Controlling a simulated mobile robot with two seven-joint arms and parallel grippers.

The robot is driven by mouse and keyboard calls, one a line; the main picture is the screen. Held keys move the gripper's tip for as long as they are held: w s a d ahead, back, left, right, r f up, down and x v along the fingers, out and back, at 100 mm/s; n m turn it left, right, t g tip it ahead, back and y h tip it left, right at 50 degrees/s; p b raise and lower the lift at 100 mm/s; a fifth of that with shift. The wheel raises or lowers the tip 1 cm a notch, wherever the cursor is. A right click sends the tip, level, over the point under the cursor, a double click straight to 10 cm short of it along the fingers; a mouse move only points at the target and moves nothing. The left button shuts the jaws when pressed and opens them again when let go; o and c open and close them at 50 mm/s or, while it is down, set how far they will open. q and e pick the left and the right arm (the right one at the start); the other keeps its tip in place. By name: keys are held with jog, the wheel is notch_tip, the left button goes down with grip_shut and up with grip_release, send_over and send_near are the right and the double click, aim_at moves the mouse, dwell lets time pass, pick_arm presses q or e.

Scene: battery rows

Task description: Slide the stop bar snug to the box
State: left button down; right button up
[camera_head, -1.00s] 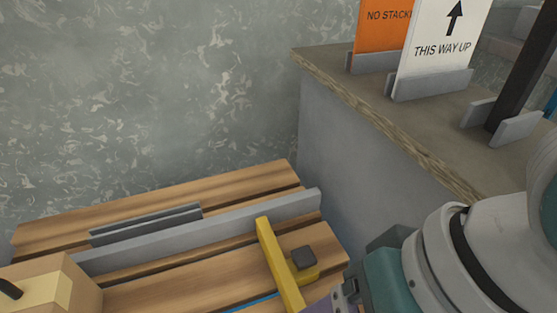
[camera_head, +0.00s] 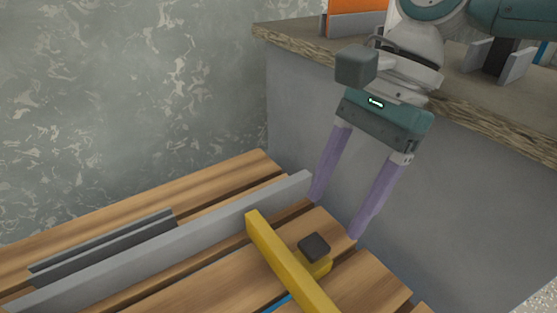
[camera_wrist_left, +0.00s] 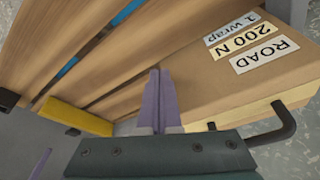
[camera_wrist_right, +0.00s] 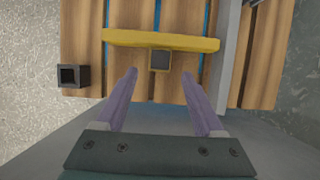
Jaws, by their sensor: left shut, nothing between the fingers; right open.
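The yellow stop bar (camera_head: 283,262) lies across the wooden pallet, with a dark square knob (camera_head: 314,246) on a yellow tab at its side. In the right wrist view the stop bar (camera_wrist_right: 130,38) is beyond my fingertips, and its knob (camera_wrist_right: 161,58) is framed between them, apart. My right gripper (camera_head: 336,218) is open and empty, pointing down at the pallet's end. My left gripper (camera_wrist_left: 159,72) is shut and empty, in front of the cardboard box (camera_wrist_left: 205,90) with its labels and black handle; whether they touch is unclear. The box is outside the head view.
A grey rail (camera_head: 190,244) runs along the pallet (camera_head: 215,192), past the bar's far end. A grey counter (camera_head: 450,200) with a wooden top stands close behind my right gripper. A black square fitting (camera_wrist_right: 73,76) is at the pallet's edge. Bare slats lie between bar and box.

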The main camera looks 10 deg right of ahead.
aim_at(316, 244)
pick_arm(q)
notch_tip(316, 244, down, 3)
jog(key=shift+r+b, duration=0.1)
jog(key=shift+b, duration=0.9)
pick_arm(e)
jog(key=x, duration=0.5)
pick_arm(q)
jog(key=shift+a, duration=0.1)
pick_arm(e)
jog(key=shift+a, duration=0.1)
jog(key=shift+c, duration=0.2)
pick_arm(q)
jog(key=shift+a, duration=0.1)
pick_arm(e)
jog(key=shift+c, duration=0.8)
grip_shut()
